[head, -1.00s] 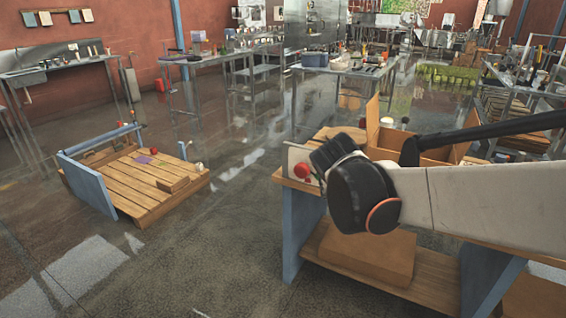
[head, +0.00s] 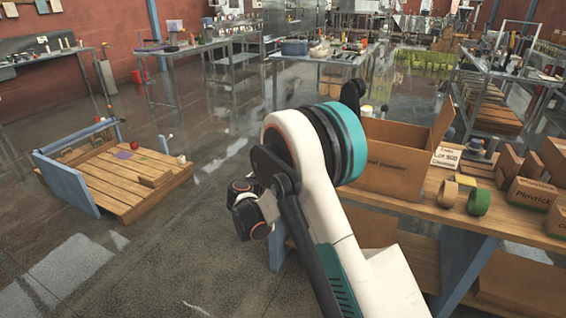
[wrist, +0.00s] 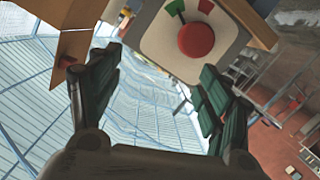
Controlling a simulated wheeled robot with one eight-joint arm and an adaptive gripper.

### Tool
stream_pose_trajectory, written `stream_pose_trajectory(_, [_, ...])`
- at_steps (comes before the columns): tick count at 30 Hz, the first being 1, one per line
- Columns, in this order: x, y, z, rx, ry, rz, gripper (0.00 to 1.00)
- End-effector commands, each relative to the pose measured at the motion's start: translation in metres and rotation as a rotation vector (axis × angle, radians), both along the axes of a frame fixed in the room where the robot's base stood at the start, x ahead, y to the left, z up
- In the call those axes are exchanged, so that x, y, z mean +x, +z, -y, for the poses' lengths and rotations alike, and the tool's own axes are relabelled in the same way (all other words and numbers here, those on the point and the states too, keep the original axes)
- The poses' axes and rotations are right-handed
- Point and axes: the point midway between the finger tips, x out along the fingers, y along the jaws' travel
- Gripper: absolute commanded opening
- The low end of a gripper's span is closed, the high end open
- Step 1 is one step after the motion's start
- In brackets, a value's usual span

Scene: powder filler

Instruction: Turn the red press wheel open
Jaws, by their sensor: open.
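The red wheel (wrist: 196,40) is a round red knob on a pale, rounded panel (wrist: 160,42). It shows near the top of the wrist view, with a green mark and a red mark above it. My gripper (wrist: 160,65) is open, its two dark green fingers apart and nothing between them. The wheel lies beyond the fingertips, nearer the right finger, and no contact shows. In the head view my arm covers the wheel and its panel, and my fingers cannot be made out.
A wooden workbench (head: 415,208) holds an open cardboard box (head: 385,180), a green tape roll (head: 479,202) and several small boxes. A low wooden platform (head: 110,185) with blue ends stands on the left. The floor (head: 215,190) between them is clear.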

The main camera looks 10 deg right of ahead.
Motion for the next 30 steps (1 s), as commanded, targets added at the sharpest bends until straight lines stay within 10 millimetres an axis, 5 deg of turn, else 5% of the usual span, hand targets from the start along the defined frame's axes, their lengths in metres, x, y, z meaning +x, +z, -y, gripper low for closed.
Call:
stream_pose_trajectory(6, [0.017,-0.045,-0.028,-0.051,0.018,0.113,0.71])
stream_pose_trajectory(14, [0.02,-0.067,-0.04,-0.074,0.029,0.172,0.71])
stream_pose_trajectory(20, [0.034,-0.07,-0.029,-0.075,0.027,0.174,0.71])
stream_pose_trajectory(30, [0.087,-0.07,0.01,-0.074,0.027,0.173,0.71])
